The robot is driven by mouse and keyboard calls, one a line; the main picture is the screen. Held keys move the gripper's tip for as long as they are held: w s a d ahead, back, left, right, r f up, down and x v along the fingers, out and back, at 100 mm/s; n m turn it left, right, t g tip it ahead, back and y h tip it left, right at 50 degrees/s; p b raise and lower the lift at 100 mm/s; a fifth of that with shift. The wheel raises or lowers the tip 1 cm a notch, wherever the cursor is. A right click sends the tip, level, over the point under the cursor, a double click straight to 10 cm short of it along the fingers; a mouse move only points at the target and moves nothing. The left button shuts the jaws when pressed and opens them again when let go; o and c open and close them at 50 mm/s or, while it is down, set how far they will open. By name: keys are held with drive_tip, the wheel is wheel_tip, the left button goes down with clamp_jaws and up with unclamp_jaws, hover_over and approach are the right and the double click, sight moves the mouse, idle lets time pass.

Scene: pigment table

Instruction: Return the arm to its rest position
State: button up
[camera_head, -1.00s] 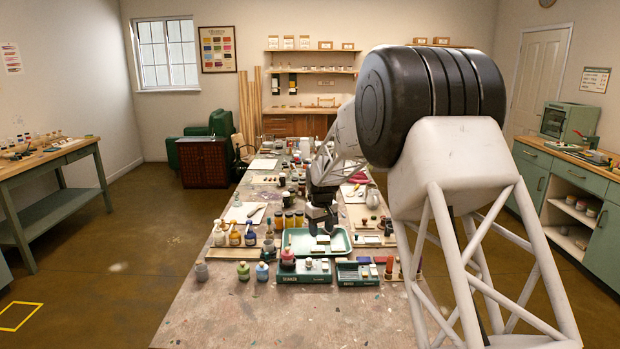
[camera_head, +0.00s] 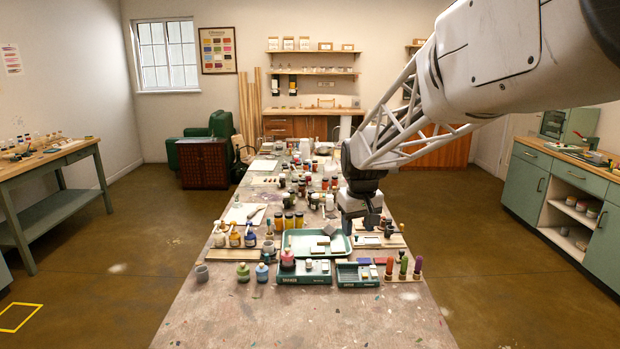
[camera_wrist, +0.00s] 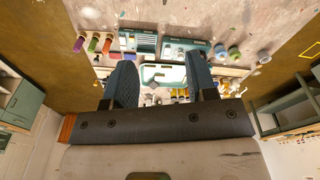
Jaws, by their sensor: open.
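My gripper (camera_head: 362,222) hangs above the right side of the long work table (camera_head: 240,315), just right of the green tray (camera_head: 346,251). In the wrist view its two dark fingers (camera_wrist: 160,82) stand wide apart with nothing between them. The table with its trays and bottles shows beyond the fingers there. My arm reaches in from the upper right in the head view. The gripper looks raised over the table; its exact height is hard to tell.
Two teal trays (camera_head: 303,278) of small blocks lie at the front. Green, red and orange cylinders (camera_head: 403,267) stand at right. Several bottles (camera_head: 235,238) stand left of the green tray. The table's front end is clear. A green cabinet (camera_head: 523,187) stands far right.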

drive_tip(key=s+d+m, duration=0.2)
drive_tip(key=s+d, duration=0.1)
drive_tip(key=s, duration=1.6)
drive_tip(key=s+d+f+m+t, duration=0.1)
drive_tip(key=s+d, duration=0.2)
drive_tip(key=s, duration=1.6)
drive_tip(key=shift+s+d+f+m, duration=0.15)
drive_tip(key=shift+d+f+m, duration=0.15)
drive_tip(key=shift+m, duration=0.1)
